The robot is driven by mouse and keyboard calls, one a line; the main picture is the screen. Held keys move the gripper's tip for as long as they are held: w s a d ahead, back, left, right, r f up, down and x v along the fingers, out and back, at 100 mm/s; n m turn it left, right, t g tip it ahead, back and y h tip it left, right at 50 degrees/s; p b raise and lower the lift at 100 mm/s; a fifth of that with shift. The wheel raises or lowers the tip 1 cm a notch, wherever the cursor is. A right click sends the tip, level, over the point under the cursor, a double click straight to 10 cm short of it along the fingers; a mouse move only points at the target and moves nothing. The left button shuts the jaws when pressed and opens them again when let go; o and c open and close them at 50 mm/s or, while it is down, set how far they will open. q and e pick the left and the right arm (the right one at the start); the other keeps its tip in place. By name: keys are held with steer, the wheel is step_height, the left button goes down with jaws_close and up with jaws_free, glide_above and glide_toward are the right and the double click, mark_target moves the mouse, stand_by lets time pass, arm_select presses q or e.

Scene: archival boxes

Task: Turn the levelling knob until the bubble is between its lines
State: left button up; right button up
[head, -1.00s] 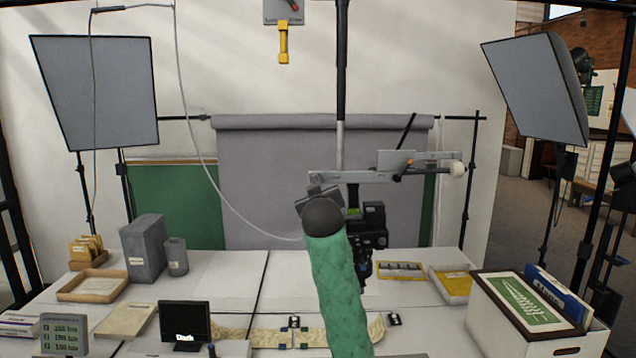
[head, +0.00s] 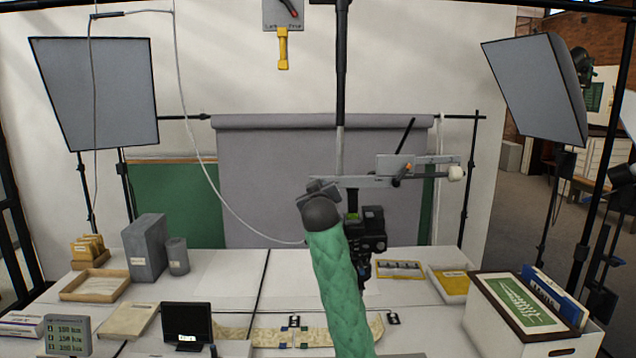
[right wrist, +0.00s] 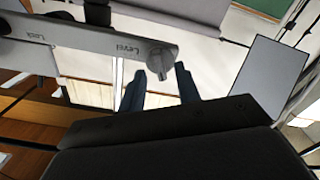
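The levelling knob (right wrist: 160,62) is a grey ribbed knob at the end of a pale bar marked "Level", in the right wrist view. My right gripper (right wrist: 161,72) is open, its two dark fingertips apart on either side of the knob's lower edge; I cannot tell whether they touch it. In the head view my green-sleeved right arm rises through the middle, and my right gripper (head: 318,190) is at the left end of the grey bar (head: 365,181) and hides the knob. A small green patch shows on the black camera head (head: 373,230); no bubble or lines can be made out. My left gripper is not in view.
The vertical column (head: 341,90) stands behind my gripper. A white ball knob (head: 456,174) is at the bar's right end. Below are a small dark screen (head: 187,325), a long pale strip (head: 260,333), a yellow tray (head: 452,282) and a white box (head: 505,330).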

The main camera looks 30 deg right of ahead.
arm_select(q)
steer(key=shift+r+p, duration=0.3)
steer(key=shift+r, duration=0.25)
arm_select(e)
steer(key=shift+x, duration=0.9)
jaws_close()
arm_select(q)
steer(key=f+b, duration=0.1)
steer(key=b, duration=0.1)
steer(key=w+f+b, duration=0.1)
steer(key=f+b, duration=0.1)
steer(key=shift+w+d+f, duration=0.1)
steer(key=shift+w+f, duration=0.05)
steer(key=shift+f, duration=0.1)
arm_select(e)
steer(key=m, duration=0.4)
steer(key=shift+c, duration=0.3)
jaws_free()
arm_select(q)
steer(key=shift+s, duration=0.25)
arm_select(e)
steer(key=shift+o, duration=0.3)
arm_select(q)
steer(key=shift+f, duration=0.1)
